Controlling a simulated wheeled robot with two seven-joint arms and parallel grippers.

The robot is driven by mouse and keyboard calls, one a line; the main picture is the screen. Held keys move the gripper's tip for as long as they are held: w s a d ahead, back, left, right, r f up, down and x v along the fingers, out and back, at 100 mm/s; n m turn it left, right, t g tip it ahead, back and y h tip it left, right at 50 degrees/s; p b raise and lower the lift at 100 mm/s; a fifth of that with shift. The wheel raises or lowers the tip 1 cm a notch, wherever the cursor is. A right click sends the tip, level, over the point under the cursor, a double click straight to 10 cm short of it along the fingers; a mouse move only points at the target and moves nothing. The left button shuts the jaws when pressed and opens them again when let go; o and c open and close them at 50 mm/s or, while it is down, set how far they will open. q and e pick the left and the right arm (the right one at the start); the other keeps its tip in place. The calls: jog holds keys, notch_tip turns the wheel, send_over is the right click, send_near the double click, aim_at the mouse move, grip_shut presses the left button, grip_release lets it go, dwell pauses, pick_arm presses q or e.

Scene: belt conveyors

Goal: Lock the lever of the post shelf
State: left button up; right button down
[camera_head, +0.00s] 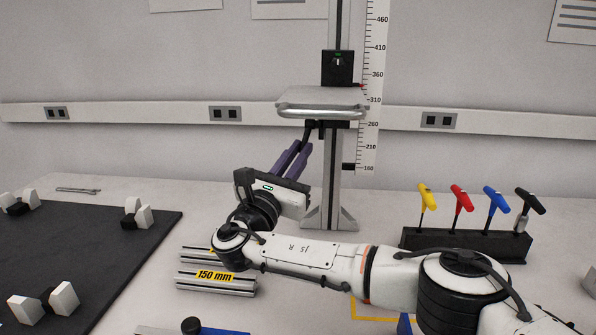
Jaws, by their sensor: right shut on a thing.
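The post shelf (322,97) is a grey plate with a rounded front bar, carried on a vertical metal post (332,190). A black lever (309,128) sticks out to the left under the plate and points downward. My right gripper (304,146) reaches up from below left, its purple fingers shut on the lever just under the shelf. The fingers hide the lever's lower end. A black block (337,67) sits on the post above the plate. My left gripper is not in view.
A millimetre scale (374,90) stands behind the post. A black rack (464,246) with coloured T-handle tools is at the right. Metal bars labelled 150 mm (215,285) lie left of my forearm. A dark mat (85,245) with white clamps covers the left.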

jog(key=shift+w+f+h+b, duration=0.15)
jog(key=shift+h+b, duration=0.15)
jog(key=shift+b, duration=0.15)
jog(key=c, duration=1.8)
grip_release()
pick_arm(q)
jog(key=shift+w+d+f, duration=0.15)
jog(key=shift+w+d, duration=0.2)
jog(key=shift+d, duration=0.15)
